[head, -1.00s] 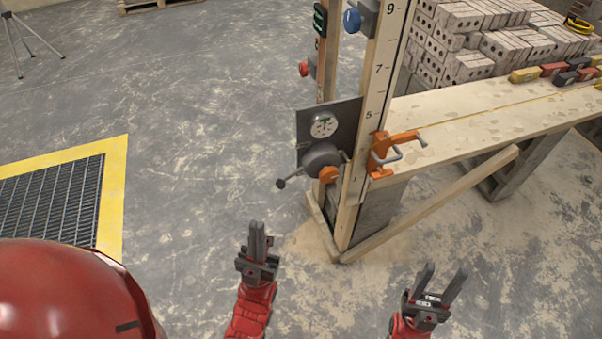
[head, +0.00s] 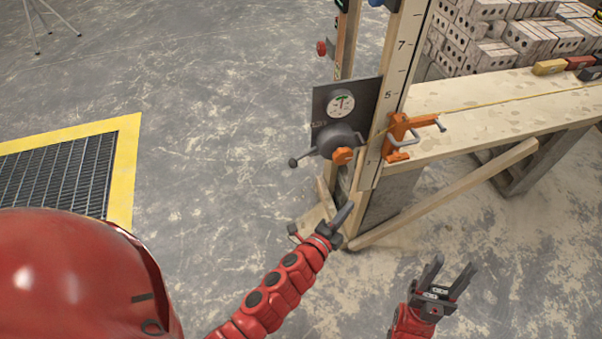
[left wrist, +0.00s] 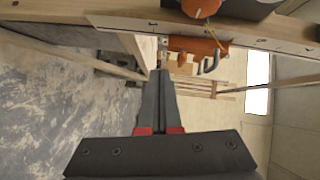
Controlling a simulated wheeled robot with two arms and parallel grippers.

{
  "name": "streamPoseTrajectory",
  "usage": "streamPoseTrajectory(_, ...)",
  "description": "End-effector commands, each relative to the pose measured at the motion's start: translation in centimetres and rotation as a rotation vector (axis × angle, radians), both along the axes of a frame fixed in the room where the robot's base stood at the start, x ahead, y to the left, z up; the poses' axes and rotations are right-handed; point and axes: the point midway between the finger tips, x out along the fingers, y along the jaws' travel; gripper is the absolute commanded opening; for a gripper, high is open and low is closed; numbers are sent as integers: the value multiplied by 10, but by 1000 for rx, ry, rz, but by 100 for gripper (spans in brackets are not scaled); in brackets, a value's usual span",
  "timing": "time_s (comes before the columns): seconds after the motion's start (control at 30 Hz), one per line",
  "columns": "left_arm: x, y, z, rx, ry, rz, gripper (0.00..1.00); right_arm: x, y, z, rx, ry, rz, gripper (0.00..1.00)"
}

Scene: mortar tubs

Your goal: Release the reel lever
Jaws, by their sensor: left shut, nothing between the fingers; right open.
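The reel (head: 335,140) is a dark grey drum on a grey plate (head: 324,100) fixed to the wooden post. Its lever (head: 303,158) sticks out to the left and ends in a dark ball. An orange knob (head: 342,156) sits on the drum's lower right; it also shows at the top of the left wrist view (left wrist: 200,7). My left gripper (head: 344,213) is shut and empty, below the reel and apart from it; its closed fingers show in the left wrist view (left wrist: 160,82). My right gripper (head: 454,270) is open and empty, lower right, over the floor.
A dial gauge (head: 341,103) sits above the reel. The marked post (head: 398,85) stands just right of it. An orange clamp (head: 398,138) grips the workbench (head: 480,105) end. A diagonal wooden brace (head: 455,190) runs near the grippers.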

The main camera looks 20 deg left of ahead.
Motion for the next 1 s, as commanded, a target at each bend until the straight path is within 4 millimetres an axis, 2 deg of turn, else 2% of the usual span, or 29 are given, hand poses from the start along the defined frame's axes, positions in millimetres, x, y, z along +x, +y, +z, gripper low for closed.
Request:
streamPoseTrajectory(0.03, 4, 13, -9, 109, 10, 64, 0, 0, 0, -5, 0, 0, 0, 50)
streamPoseTrajectory(0.1, 9, 40, -16, 255, 25, 171, 0, 0, 0, -7, 0, 0, 0, 50)
streamPoseTrajectory(0.2, 11, 72, -13, 404, 32, 297, 0, 0, 0, -10, 0, 0, 0, 50)
streamPoseTrajectory(0.33, 10, 99, -5, 507, 34, 404, 0, 0, 0, -11, 0, 0, 0, 50)
streamPoseTrajectory(0.47, 9, 108, -1, 538, 34, 438, 0, 0, 0, -11, 0, 0, 0, 50)
streamPoseTrajectory(0.77, 10, 108, -2, 537, 36, 438, 0, 0, 0, -11, 0, 0, 0, 50)
streamPoseTrajectory(0.87, 15, 109, -2, 536, 35, 438, 0, 0, 0, -9, 0, 0, 0, 50)
streamPoseTrajectory(1.0, 34, 114, -5, 536, 39, 443, 0, 0, 0, -5, 0, 0, 0, 50)
